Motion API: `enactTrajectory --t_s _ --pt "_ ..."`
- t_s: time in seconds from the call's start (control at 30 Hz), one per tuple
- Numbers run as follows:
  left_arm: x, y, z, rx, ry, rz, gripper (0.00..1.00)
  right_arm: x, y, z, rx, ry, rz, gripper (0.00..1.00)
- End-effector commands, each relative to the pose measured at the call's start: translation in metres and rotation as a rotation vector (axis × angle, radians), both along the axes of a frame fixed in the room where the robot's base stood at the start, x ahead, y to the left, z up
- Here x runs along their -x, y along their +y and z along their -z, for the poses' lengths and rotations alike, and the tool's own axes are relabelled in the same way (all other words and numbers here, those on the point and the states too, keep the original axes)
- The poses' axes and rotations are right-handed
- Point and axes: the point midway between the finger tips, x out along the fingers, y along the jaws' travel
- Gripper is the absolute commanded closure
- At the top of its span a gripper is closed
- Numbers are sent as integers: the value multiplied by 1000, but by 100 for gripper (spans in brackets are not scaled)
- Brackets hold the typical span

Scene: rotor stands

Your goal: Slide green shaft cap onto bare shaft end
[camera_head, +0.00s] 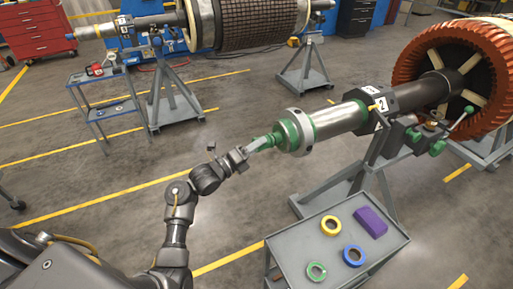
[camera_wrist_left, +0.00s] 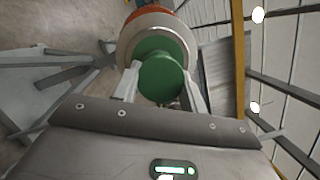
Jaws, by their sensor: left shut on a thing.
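My left gripper (camera_head: 262,143) is shut on the green shaft cap (camera_head: 274,138), just left of the shaft end. The cap also shows in the left wrist view (camera_wrist_left: 162,80), with a finger on each side of it. The shaft (camera_head: 338,118) is a silver cylinder angled up to the right, with a metal collar (camera_head: 291,131) and green bands near its free end. The cap lines up roughly with the shaft end and overlaps it in both views. I cannot tell whether they touch. The right gripper is not in view.
A grey cart (camera_head: 283,243) below the shaft holds a yellow ring (camera_head: 331,217), a blue ring (camera_head: 345,255), a green ring (camera_head: 308,271) and a purple block (camera_head: 370,222). A grey stand (camera_head: 378,185) carries the shaft beside the copper-coloured rotor (camera_head: 420,62).

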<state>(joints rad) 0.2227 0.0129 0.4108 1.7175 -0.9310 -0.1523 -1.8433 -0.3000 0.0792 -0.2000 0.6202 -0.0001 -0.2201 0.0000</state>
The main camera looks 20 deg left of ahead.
Motion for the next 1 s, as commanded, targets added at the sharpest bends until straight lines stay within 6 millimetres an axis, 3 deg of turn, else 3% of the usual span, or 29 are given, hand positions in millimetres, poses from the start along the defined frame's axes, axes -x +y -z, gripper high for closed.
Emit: enactTrajectory --t_s 0.4,0.43,0.6,0.8,1.0 --pt "-1 -1 0 -1 0 0 74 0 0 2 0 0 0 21" --pt "-1 -1 0 -1 0 0 55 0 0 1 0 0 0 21" --pt "-1 -1 0 0 0 0 33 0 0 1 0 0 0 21" --pt "-1 -1 0 0 0 0 32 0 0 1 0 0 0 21" --pt "-1 -1 0 0 0 0 11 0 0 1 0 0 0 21"
